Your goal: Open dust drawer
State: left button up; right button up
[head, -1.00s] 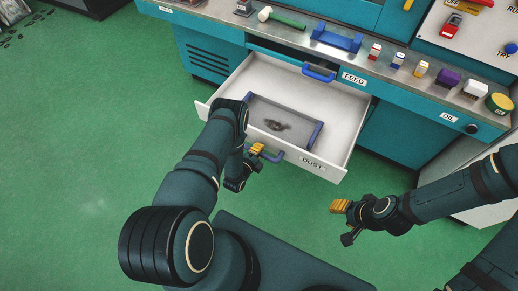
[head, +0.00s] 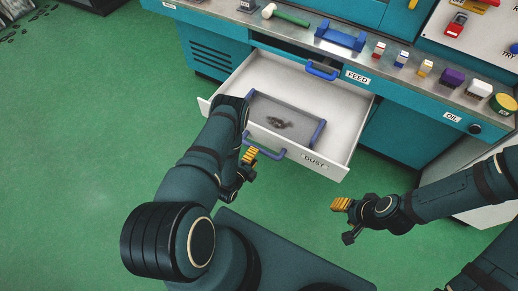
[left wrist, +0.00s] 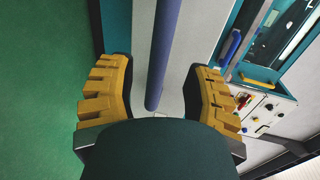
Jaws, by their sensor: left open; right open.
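The white dust drawer (head: 348,158) stands pulled out of the teal workbench, with a "DUST" label on its front and a blue handle (head: 266,148). A grey tray with blue side handles (head: 290,112) lies inside and holds a small dark pile. My left gripper (head: 247,158) is open at the drawer front, close to the blue handle. In the left wrist view the blue handle bar (left wrist: 163,60) runs between the open yellow fingertips, apparently touching neither.
The bench top (head: 300,28) holds a green hammer (head: 288,16), a blue holder (head: 340,38), several small coloured blocks and a yellow-topped tin (head: 503,103). A "FEED" drawer handle (head: 322,70) is above the open drawer. Green floor is clear at left.

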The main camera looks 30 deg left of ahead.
pick_arm(q)
jog(key=v, duration=0.5)
jog(key=shift+s, duration=0.2)
dwell(0.3)
jog(key=w+d+r+n+g, duration=0.45)
jog(key=n+g, duration=0.25)
jog(key=n, duration=0.4)
jog(key=s+d+r+n+g+h, duration=0.3)
jog(key=s+d+r+n+g, duration=0.4)
jog(key=s+d+r+n, duration=0.2)
jog(key=s+d+r, duration=0.2)
jog(key=d+r, duration=0.2)
jog(key=shift+s, duration=0.15)
